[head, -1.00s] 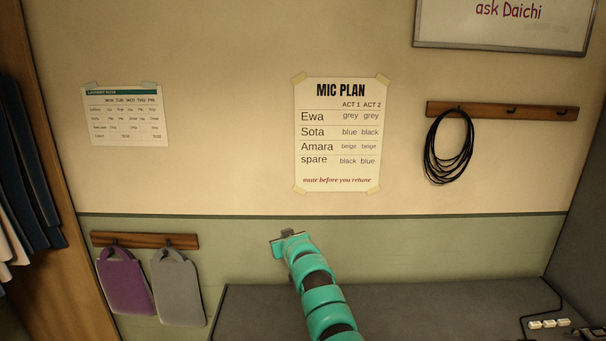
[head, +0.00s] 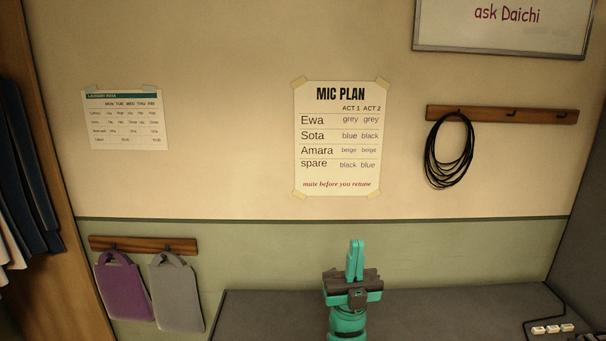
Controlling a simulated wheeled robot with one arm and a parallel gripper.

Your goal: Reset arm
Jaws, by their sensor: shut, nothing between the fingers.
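My gripper (head: 355,246) is in the lower middle of the head view, in front of the green lower wall and over the grey counter. Its teal fingers point up and are closed together with nothing between them. The dark gripper body and a short teal stretch of my arm show below it. The rest of the arm is out of view below the frame.
A grey counter (head: 440,310) runs along the wall, with small white blocks (head: 552,329) at right. A cable coil (head: 449,152) hangs from a hook rail (head: 545,116). Purple (head: 122,290) and grey (head: 177,295) bags hang at left. A mic plan sheet (head: 340,138) is on the wall.

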